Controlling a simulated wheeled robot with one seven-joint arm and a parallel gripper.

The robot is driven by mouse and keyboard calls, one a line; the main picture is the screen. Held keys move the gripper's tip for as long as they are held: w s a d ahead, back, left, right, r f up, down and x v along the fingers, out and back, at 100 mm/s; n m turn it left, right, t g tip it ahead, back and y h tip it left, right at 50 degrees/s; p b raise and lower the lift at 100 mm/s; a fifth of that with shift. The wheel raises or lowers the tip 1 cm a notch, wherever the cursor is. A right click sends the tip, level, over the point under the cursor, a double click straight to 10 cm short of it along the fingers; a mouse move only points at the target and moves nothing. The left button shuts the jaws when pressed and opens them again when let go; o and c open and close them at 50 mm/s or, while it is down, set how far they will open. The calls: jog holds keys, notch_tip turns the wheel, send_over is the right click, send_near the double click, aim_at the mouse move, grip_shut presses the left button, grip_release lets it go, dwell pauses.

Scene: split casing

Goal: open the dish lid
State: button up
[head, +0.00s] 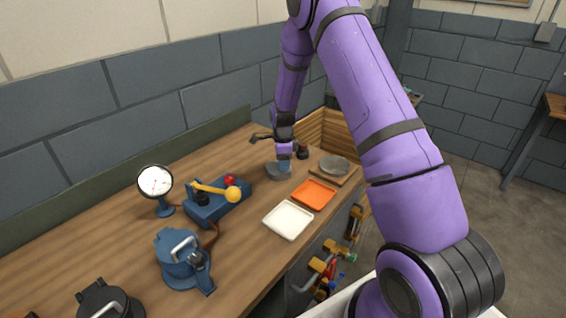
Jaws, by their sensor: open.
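A round grey dish (335,166) stands on a small wooden board at the right edge of the bench; I cannot tell whether its top is a separate lid. A smaller blue-grey piece (278,173) sits on the bench to its left, and I cannot tell if it is a dish or a lid. My gripper (285,160) points down right above this piece, open. The fingertips are small and partly merge with the piece, so contact cannot be told.
An orange tray (314,194) and a white tray (288,220) lie nearer. A blue device with a yellow-knobbed lever (214,191), a gauge (155,182), a blue handled casing (182,262) and a black handled casing (107,300) stand left on the wooden bench (120,238).

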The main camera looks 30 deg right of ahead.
jog(key=shift+f, duration=0.2)
grip_shut()
